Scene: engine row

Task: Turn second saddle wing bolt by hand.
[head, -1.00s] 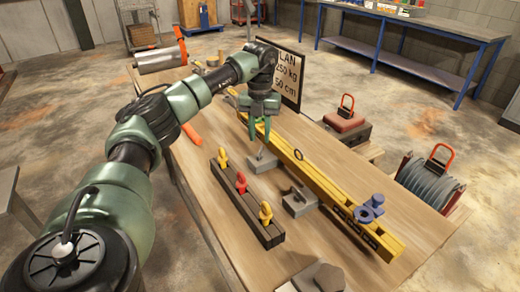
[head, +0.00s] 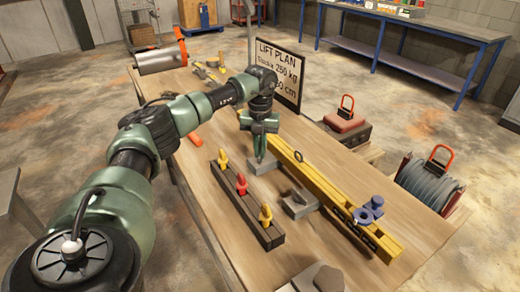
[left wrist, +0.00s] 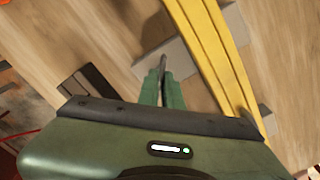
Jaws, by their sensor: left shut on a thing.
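The yellow beam (head: 340,203) lies lengthwise on the wooden table, with two grey saddle blocks showing along its left side. My left gripper (head: 260,156) points down over the farther saddle (head: 262,167), close beside the beam. Its fingers are shut on the small wing bolt, mostly hidden by them in the head view. In the left wrist view the fingertips (left wrist: 162,80) close around the dark bolt (left wrist: 164,62) above the grey saddle (left wrist: 145,66). The nearer saddle (head: 300,205) stands free of my gripper. My right gripper is not in view.
A black rack (head: 262,231) with yellow and red lifting eyes (head: 241,184) lies left of the beam. Blue shackle-like parts (head: 368,212) sit at the beam's near end. A lift plan sign (head: 277,75) stands behind.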

